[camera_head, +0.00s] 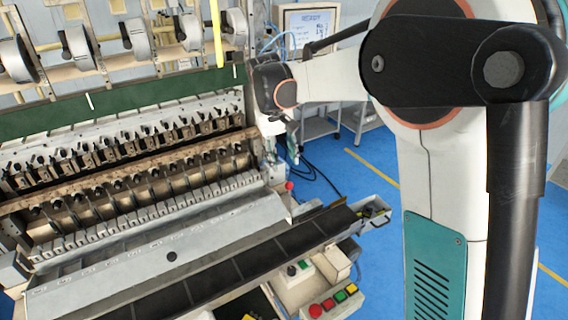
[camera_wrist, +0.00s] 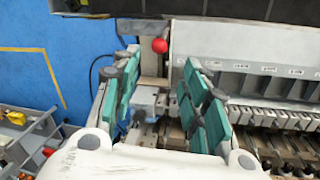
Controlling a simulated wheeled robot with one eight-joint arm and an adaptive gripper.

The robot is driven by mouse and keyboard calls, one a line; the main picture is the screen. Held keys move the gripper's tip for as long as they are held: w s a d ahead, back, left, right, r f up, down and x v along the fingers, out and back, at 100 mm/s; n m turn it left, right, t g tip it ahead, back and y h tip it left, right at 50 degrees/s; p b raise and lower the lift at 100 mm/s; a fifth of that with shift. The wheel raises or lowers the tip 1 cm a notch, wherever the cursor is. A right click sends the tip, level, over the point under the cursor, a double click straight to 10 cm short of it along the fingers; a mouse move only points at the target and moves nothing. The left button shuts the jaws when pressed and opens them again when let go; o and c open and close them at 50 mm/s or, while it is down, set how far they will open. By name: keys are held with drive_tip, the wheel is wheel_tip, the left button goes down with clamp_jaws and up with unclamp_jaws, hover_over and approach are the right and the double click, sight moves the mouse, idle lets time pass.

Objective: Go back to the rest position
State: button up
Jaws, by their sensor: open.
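My gripper (camera_wrist: 160,98) shows large in the wrist view, with its two teal-padded fingers spread apart. Nothing is held between them. In the head view my gripper (camera_head: 292,150) hangs at the right end of the coil winder (camera_head: 150,240), small and partly hidden by my wrist. It is above and behind a red ball knob (camera_head: 289,186). The knob also shows beyond the fingers in the wrist view (camera_wrist: 159,45). I cannot tell whether the fingers touch any machine part.
A black segmented strip (camera_head: 215,275) runs along the winder's front. A small metal tray (camera_head: 374,213) stands at its right end. A control box with coloured buttons (camera_head: 332,302) is in front. Blue floor (camera_head: 365,175) is open to the right. A cabinet (camera_head: 306,30) stands behind.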

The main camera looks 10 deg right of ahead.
drive_tip(key=shift+s, duration=0.1)
drive_tip(key=s+d+t+y+b, duration=0.1)
drive_tip(key=s+d+t+b, duration=0.15)
drive_tip(key=s, duration=0.85)
drive_tip(key=s+d+t+y+b, duration=0.15)
drive_tip(key=s+b, duration=0.25)
drive_tip(key=s, duration=0.6)
drive_tip(key=s+f+m+t+b, duration=0.1)
drive_tip(key=s+f+t+b, duration=0.1)
drive_tip(key=s+f, duration=0.5)
drive_tip(key=shift+s+d+t, duration=0.15)
drive_tip(key=shift+s+t, duration=0.35)
drive_tip(key=shift+s, duration=0.3)
drive_tip(key=shift+h, duration=0.25)
idle(1.1)
